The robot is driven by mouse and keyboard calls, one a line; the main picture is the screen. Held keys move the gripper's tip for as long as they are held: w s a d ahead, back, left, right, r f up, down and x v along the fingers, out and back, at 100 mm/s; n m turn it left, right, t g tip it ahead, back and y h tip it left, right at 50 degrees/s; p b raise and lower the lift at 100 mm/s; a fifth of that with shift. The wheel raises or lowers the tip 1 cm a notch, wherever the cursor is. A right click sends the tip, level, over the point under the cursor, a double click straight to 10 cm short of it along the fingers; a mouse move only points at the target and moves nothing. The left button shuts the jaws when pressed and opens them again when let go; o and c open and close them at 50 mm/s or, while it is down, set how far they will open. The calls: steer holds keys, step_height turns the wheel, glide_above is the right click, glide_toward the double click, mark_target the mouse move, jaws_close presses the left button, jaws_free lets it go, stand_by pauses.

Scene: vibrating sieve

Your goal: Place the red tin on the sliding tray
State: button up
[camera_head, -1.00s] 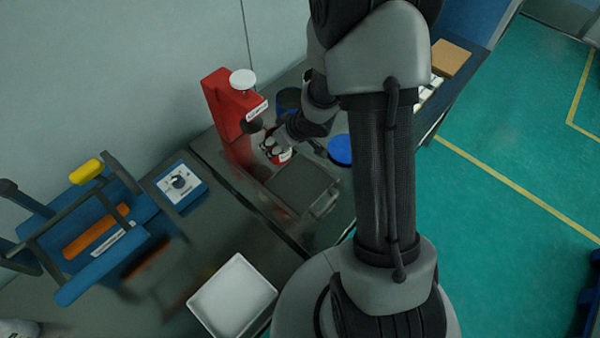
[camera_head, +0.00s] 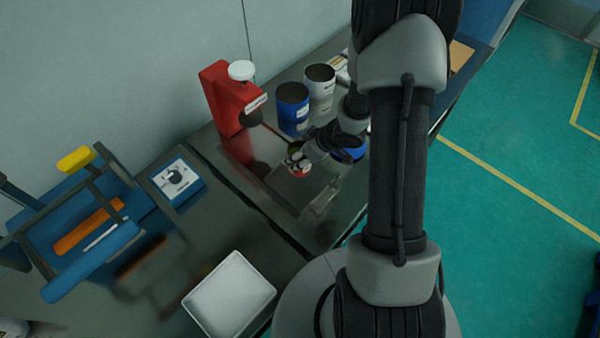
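The red tin (camera_head: 298,170), open at the top with a pale label, is at the back part of the sliding tray. My gripper (camera_head: 300,158) reaches in from the right with its fingers around the tin and appears closed on it; the far finger is partly hidden. The sliding tray (camera_head: 287,190) is a dark flat plate with a handle at its front right, in front of the red machine (camera_head: 232,100). I cannot tell whether the tin touches the tray or hangs just above it.
A blue tin (camera_head: 292,105) and a white tin (camera_head: 319,82) stand behind my gripper. A blue round object (camera_head: 348,154) lies beside it, partly covered. A white bin (camera_head: 230,295), a control box (camera_head: 177,182) and a blue frame (camera_head: 90,255) stand to the left.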

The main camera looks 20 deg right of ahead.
steer(key=shift+f+b, duration=1.25)
steer(key=shift+f, duration=1.8)
steer(key=shift+f, duration=0.2)
steer(key=o, duration=1.2)
steer(key=shift+o, duration=0.2)
steer(key=shift+r, duration=0.1)
